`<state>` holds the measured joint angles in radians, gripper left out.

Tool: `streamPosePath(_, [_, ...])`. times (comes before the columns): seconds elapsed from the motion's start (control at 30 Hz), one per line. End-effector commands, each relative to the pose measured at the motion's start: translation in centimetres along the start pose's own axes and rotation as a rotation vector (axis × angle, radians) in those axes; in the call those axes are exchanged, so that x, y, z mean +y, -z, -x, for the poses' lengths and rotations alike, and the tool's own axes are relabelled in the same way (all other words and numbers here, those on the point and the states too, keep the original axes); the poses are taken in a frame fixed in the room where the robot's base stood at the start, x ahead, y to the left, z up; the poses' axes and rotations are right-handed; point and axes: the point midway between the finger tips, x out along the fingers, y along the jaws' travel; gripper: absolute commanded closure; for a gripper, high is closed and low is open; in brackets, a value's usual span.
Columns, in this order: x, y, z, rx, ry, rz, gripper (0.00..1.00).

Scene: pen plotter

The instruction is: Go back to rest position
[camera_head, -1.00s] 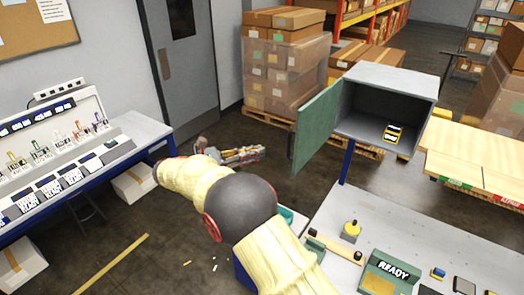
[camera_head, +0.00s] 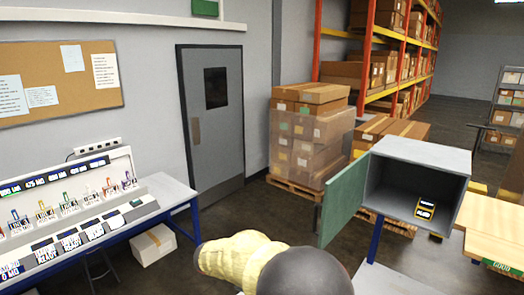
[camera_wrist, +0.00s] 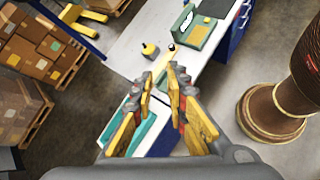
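My gripper (camera_wrist: 160,95) shows in the wrist view with its two yellow and red fingers apart and nothing between them. It hangs over the floor side of a grey work table (camera_wrist: 122,48), near a teal tray (camera_wrist: 152,130). My arm, in a cream sleeve, is at the bottom of the head view; the gripper itself is out of that view.
An open grey cabinet (camera_head: 425,150) with a green door (camera_head: 342,200) holds a small yellow and black device (camera_head: 425,207). A bench with a plotter-like rack (camera_head: 70,215) stands left. Stacked boxes (camera_head: 310,135) stand on a pallet. Floor lies between.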

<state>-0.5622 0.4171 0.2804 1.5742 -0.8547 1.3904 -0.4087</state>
Motion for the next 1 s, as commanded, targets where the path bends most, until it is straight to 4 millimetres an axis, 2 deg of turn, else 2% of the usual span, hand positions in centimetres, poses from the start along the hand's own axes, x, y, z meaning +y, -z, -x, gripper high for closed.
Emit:
streamPosePath(0.1, [-4.2,-0.4,-1.8,0.123,0.106,-0.151,0.85])
streamPosePath(0.4, [-14.3,-1.8,-4.2,0.397,0.382,-0.59,0.85])
streamPosePath(0.77, [-23.8,-2.8,-6.7,0.639,0.604,-1.054,0.85])
streamPosePath(1.0, [-29.3,-3.2,-9.4,0.763,0.649,-1.278,0.85])
